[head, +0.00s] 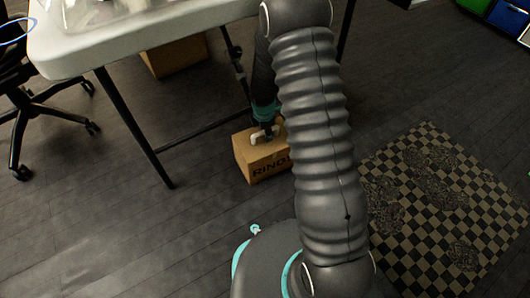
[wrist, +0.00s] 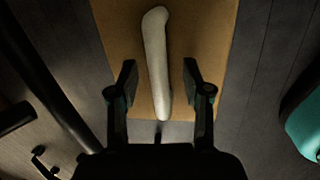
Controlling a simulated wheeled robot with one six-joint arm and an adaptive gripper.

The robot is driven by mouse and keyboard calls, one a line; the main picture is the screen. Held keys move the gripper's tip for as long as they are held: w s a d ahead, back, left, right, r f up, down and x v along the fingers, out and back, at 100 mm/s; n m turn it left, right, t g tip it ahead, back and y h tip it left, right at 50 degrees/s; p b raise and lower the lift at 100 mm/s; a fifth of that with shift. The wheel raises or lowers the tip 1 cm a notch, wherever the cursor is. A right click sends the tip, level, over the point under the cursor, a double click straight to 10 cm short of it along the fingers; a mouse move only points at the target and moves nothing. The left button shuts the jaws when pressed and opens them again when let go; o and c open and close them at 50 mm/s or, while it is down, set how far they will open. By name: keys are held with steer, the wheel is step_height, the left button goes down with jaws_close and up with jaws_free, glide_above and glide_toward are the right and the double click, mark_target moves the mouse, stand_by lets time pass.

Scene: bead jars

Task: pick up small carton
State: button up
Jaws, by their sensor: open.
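The small carton (head: 254,163) is a brown box on the floor, with dark letters on its front that are partly hidden by my arm. It fills much of the upper wrist view (wrist: 205,35). A pale raised bar, like a handle (wrist: 154,45), stands on its top; it also shows in the head view (head: 257,138). My gripper (wrist: 160,76) is open, with one finger on each side of the bar. Gaps show between both fingers and the bar. In the head view my gripper (head: 267,128) is right at the carton's top.
A white-topped table (head: 140,35) with dark legs stands behind and left of the carton. Another brown box (head: 175,56) is under it. A wheeled chair (head: 40,100) is at far left. A checkered mat (head: 440,200) lies at right. Floor left of the carton is clear.

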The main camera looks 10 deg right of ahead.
steer(key=shift+f, duration=0.35)
jaws_close()
steer(key=shift+w+r, duration=0.1)
steer(key=shift+r, duration=0.1)
